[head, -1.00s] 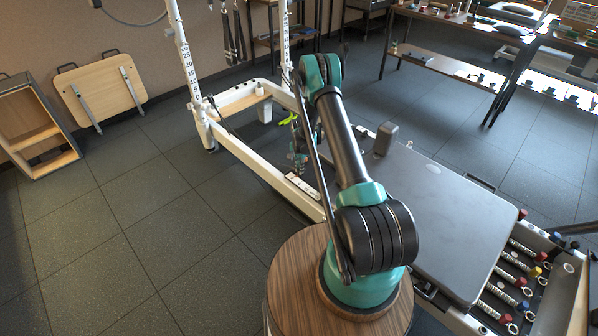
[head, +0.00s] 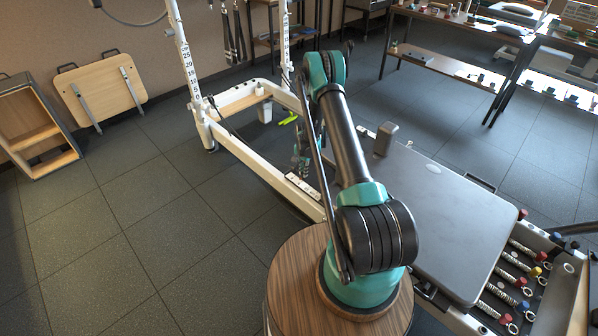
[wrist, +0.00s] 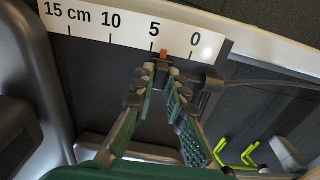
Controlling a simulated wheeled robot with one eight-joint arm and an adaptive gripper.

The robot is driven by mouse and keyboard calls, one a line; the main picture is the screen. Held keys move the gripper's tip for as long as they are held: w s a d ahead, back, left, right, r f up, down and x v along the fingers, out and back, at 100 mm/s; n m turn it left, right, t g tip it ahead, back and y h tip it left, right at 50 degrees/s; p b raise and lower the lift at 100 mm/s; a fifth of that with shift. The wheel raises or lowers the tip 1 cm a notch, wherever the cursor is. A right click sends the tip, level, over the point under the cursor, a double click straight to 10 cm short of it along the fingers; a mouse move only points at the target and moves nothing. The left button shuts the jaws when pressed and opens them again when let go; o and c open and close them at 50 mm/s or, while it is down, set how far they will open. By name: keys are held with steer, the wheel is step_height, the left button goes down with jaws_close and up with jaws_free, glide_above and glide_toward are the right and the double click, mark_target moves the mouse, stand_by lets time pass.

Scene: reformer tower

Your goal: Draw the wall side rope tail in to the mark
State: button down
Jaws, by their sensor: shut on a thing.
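In the wrist view, my gripper (wrist: 168,84) has its two green fingers close together at the tips, shut on the dark rope tail (wrist: 162,67), which is mostly hidden between them. A small orange piece (wrist: 165,54) shows just beyond the fingertips, between the 5 and the 0 of the white scale (wrist: 97,22), nearer the 5. A dark block (wrist: 210,90) sits right of the fingertips, and a thin grey cord (wrist: 265,82) runs right from it. In the head view, my gripper (head: 302,168) is small and partly hidden behind my arm, beside the white frame rail.
The white reformer frame (head: 250,166) and its tower posts (head: 185,60) stand around the gripper. The grey carriage (head: 440,215) lies to the right. Lime-green parts (wrist: 238,153) show at lower right in the wrist view. Open floor lies left of the frame.

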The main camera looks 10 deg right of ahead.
steer(key=shift+s+d, duration=0.45)
steer(key=shift+s, duration=0.15)
steer(key=c, duration=1.2)
jaws_free()
steer(key=shift+r, duration=0.1)
steer(key=shift+r, duration=2.95)
